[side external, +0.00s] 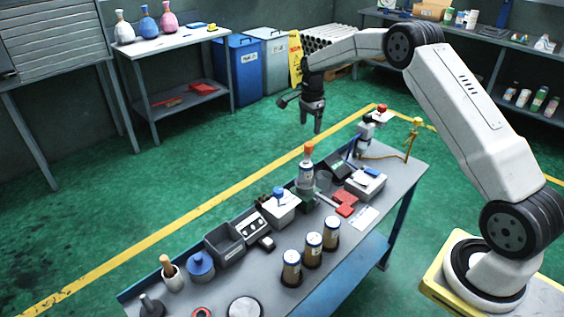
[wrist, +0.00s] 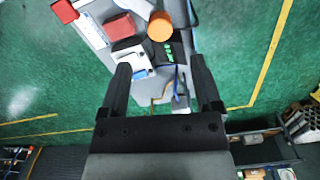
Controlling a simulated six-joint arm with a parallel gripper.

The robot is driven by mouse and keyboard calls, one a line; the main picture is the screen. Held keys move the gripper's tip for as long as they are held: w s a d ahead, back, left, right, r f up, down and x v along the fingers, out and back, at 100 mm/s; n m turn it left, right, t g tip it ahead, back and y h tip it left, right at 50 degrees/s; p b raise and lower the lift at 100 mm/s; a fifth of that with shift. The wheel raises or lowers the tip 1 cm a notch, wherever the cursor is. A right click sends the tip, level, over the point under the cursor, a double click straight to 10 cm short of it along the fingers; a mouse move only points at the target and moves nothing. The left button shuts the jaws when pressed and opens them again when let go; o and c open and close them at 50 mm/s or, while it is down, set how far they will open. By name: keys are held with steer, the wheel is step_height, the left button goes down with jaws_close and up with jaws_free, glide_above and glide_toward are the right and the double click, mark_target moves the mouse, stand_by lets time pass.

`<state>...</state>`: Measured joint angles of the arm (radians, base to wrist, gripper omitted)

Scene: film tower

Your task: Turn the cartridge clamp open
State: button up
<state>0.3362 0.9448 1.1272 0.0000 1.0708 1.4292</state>
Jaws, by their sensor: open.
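An upright white cartridge (side external: 306,176) with an orange cap stands on the bench in a dark grey-green holder (side external: 305,194). I take this holder to be the cartridge clamp; a short dark bar runs from it toward a red block (side external: 346,210). In the wrist view the orange cap (wrist: 160,26) shows from above at the top, and the clamp is mostly hidden. My gripper (side external: 312,124) is open and empty, in the air above and behind the cartridge. In the wrist view its two fingers are spread (wrist: 160,72), with nothing between them.
A white box (side external: 365,184) and a post with a red top (side external: 366,135) stand at the right. The air around my gripper is free.

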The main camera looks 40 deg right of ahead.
mark_target(309, 144)
steer(key=shift+f, duration=0.15)
steer(key=shift+f, duration=3.75)
jaws_close()
